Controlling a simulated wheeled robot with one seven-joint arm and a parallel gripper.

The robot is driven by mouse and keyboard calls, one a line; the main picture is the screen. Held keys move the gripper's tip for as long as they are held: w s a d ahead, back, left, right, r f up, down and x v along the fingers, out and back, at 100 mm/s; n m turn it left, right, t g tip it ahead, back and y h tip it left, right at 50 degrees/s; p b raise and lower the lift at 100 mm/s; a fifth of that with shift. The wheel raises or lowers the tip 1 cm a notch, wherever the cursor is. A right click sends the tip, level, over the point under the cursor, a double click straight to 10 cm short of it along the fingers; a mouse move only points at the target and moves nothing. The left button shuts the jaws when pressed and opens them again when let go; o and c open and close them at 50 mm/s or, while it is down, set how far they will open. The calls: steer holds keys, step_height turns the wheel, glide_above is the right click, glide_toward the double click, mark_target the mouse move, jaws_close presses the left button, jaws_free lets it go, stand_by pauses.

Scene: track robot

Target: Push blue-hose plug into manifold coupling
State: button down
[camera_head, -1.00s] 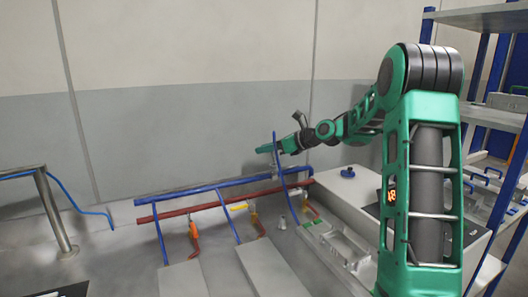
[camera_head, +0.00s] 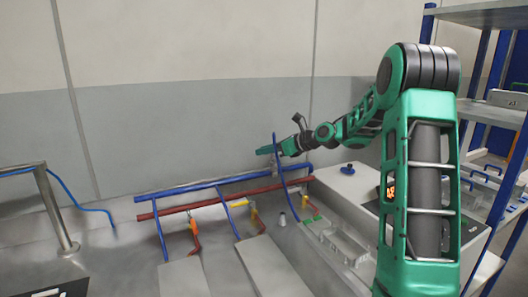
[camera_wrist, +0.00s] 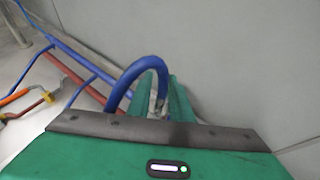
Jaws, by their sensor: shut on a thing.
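My gripper (camera_head: 268,150) is stretched out over the pipes near the wall. In the wrist view its green fingers (camera_wrist: 160,98) are closed around a small grey piece, which looks like the plug (camera_wrist: 158,103) and is mostly hidden between them. The blue hose (camera_wrist: 146,64) arches up beside the fingers and bends down to the left; in the head view the hose (camera_head: 277,160) hangs past the gripper towards the pipes. The manifold shows as a blue pipe (camera_head: 215,184) above a red pipe (camera_head: 215,200). I cannot make out the coupling in either view.
Orange (camera_head: 194,228) and yellow (camera_head: 239,203) valve handles sit on the branches. A pale block with a blue knob (camera_head: 347,169) stands right of the pipes. A metal rail (camera_head: 52,205) is at left, shelving (camera_head: 490,105) at right. The wall is close behind my gripper.

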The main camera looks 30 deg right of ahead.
steer(key=shift+f, duration=0.55)
steer(key=c, duration=1.5)
jaws_free()
steer(key=v, duration=1)
steer(key=shift+s+d, duration=0.25)
